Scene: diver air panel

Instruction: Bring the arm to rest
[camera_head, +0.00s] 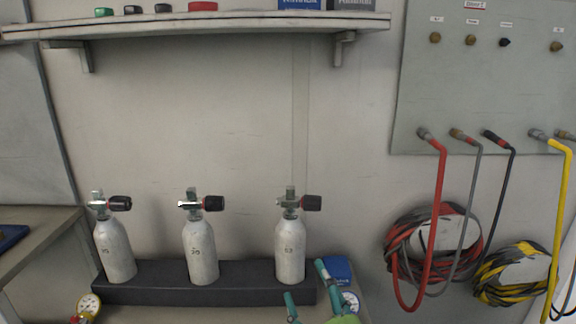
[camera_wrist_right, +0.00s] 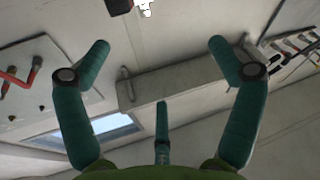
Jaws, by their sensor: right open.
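My right gripper (camera_head: 303,281) shows at the bottom of the head view, with teal fingers pointing up and a green base. It is in front of the right end of the black cylinder rack (camera_head: 160,292). In the right wrist view my right gripper (camera_wrist_right: 160,43) has its teal fingers spread wide, with nothing between them. The nearest cylinder is the right grey one (camera_head: 290,250), upright, up and to the left of the gripper. Whether a finger touches the rack cannot be told. My left gripper is not in view.
Two more cylinders (camera_head: 201,250) (camera_head: 114,250) stand in the rack. A blue item (camera_head: 337,268) and a gauge (camera_head: 351,301) lie beside the gripper; another gauge (camera_head: 88,305) is at lower left. Coiled hoses (camera_head: 425,235) hang at right below a panel (camera_head: 480,85). A shelf (camera_head: 215,24) is above.

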